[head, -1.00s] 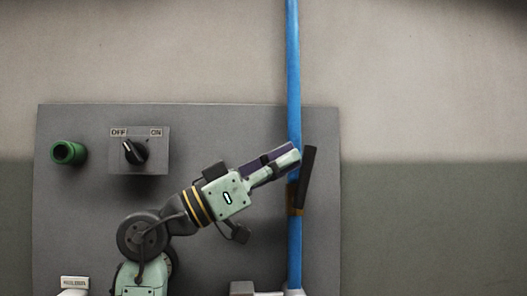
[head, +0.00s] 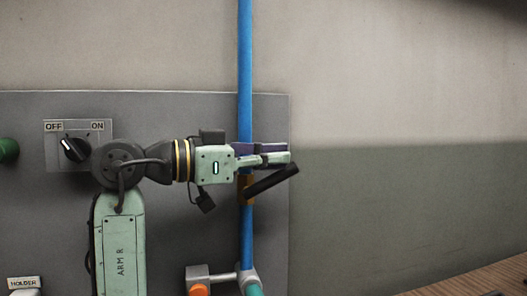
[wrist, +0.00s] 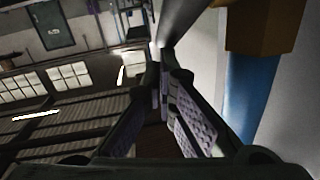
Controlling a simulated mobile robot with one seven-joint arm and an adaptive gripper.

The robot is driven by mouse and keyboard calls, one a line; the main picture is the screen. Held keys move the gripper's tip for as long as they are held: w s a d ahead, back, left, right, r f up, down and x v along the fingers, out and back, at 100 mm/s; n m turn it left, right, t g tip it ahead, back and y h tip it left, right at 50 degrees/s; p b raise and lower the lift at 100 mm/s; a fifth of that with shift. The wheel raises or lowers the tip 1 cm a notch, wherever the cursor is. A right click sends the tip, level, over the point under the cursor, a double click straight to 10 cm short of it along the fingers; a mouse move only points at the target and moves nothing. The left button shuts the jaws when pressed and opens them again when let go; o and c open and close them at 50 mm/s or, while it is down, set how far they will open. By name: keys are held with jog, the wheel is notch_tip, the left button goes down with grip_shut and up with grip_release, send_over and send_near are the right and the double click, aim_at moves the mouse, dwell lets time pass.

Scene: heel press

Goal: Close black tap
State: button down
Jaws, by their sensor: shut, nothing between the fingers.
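The black tap is a dark lever (head: 272,183) on a brass valve body (head: 246,188) on the vertical blue pipe (head: 246,80). The lever slants from the valve up to the right, nearer level than upright. My gripper (head: 290,157) is shut and empty, pointing right in front of the pipe. Its fingertips are just above the lever's outer end; I cannot tell whether they touch it. In the wrist view my gripper (wrist: 160,75) has its fingers together. The brass valve body (wrist: 262,30) and blue pipe (wrist: 245,90) are at the right there; the lever is not clearly visible.
A grey panel (head: 60,225) backs the pipe. It carries an OFF/ON switch (head: 74,149), a green knob (head: 8,150) and a HOLDER label (head: 24,283). An orange-ended fitting (head: 199,289) is below. The wall to the right is clear.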

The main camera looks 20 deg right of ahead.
jog(key=shift+d+f+b, duration=0.35)
jog(key=shift+d+f, duration=0.5)
jog(key=shift+d, duration=0.05)
jog(key=shift+d+f, duration=0.1)
dwell(0.3)
